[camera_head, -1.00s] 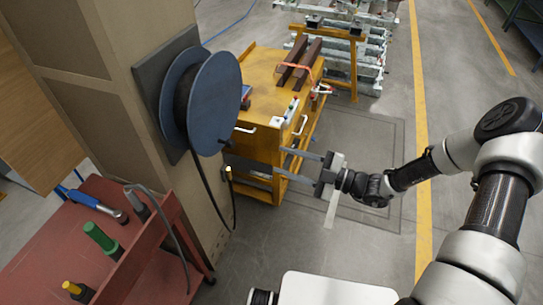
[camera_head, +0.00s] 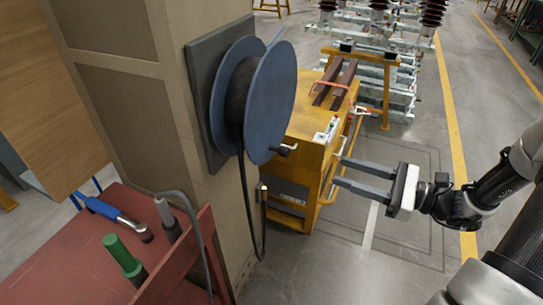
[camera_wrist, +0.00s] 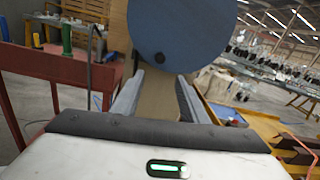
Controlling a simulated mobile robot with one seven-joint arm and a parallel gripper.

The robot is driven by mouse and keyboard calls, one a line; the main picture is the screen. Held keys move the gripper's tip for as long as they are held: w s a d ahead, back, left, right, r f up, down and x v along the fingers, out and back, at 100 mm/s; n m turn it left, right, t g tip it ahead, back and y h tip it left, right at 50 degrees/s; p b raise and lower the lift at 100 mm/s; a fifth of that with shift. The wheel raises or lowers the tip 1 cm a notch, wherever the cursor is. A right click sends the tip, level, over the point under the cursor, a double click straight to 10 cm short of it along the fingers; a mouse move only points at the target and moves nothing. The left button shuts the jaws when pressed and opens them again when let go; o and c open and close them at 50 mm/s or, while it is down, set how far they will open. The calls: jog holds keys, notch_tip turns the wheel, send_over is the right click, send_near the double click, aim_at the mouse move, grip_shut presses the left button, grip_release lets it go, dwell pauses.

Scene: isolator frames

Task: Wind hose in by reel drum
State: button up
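The hose reel has a blue drum (camera_head: 268,100) fixed to a dark plate (camera_head: 205,95) on the tan column. The black hose (camera_head: 243,190) hangs from the drum in a long loop down the column, its end (camera_head: 263,188) pointing up beside it. A small crank handle (camera_head: 286,149) shows at the drum's lower right edge. My gripper (camera_head: 338,170) is open and empty, right of the reel and apart from it, fingers pointing left. In the wrist view the blue drum (camera_wrist: 178,30) lies ahead, above the open fingers (camera_wrist: 158,95).
A red cart (camera_head: 85,250) with hand tools stands at the lower left. A yellow cart (camera_head: 310,125) with brown bars (camera_head: 334,85) stands behind the reel. Grey insulator equipment (camera_head: 400,75) is at the back. The floor (camera_head: 370,265) right of the column is open.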

aim_at(285, 152)
jog(key=b+x, duration=0.1)
jog(key=x, duration=1.6)
grip_shut()
